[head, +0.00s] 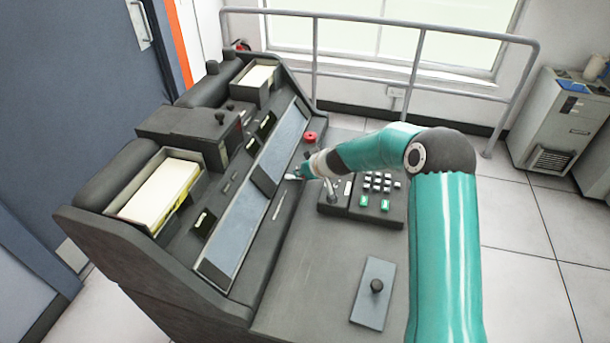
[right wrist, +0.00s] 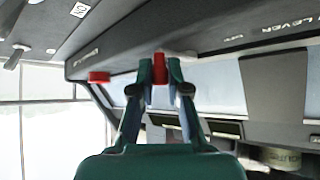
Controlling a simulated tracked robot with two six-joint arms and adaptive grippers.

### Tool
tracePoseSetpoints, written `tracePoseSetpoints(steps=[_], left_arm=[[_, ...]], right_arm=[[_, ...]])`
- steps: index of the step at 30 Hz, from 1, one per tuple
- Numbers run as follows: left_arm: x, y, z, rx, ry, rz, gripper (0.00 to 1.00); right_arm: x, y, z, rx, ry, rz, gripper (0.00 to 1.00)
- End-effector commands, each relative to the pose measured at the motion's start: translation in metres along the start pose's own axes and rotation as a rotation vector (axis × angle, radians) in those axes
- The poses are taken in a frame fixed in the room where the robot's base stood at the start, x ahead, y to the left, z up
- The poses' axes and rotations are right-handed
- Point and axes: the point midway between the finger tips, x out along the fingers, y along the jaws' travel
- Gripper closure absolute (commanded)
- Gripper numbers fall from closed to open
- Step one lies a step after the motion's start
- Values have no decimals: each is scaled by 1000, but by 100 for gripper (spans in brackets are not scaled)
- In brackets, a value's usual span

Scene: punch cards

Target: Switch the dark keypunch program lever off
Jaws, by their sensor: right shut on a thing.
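The dark grey keypunch (head: 165,265) fills the left and middle of the head view. My right gripper (head: 293,177) is at its sloped front, left of the keypad. In the right wrist view my right gripper (right wrist: 160,62) is shut on a small red piece (right wrist: 159,68) between its fingertips. Whether this piece is the program lever I cannot tell. Lettering that reads LEVER (right wrist: 290,27) shows on the dark panel at the upper right, with a dark plate (right wrist: 275,85) below it. The same kind of dark plate (head: 266,181) lies left of my gripper in the head view. My left gripper is out of view.
A red knob (head: 309,137) stands beyond my gripper; it also shows in the wrist view (right wrist: 98,77). A keypad (head: 378,184) and a grey upright stick (head: 331,191) are close on the right. A plate with a black knob (head: 376,286) lies nearer.

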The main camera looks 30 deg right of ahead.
Motion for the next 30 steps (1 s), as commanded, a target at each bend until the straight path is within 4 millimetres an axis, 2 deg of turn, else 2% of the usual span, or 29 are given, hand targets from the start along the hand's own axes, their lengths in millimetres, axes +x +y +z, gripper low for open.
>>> tracePoseSetpoints(steps=[9,15,21,30], left_arm=[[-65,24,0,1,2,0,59],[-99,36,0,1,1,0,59],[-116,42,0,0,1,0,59],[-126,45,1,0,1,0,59]], right_arm=[[-13,-16,0,208,-11,202,100],[-12,-23,3,331,-7,324,100],[-11,-27,5,424,-3,418,100],[-9,-31,7,493,-1,489,100]])
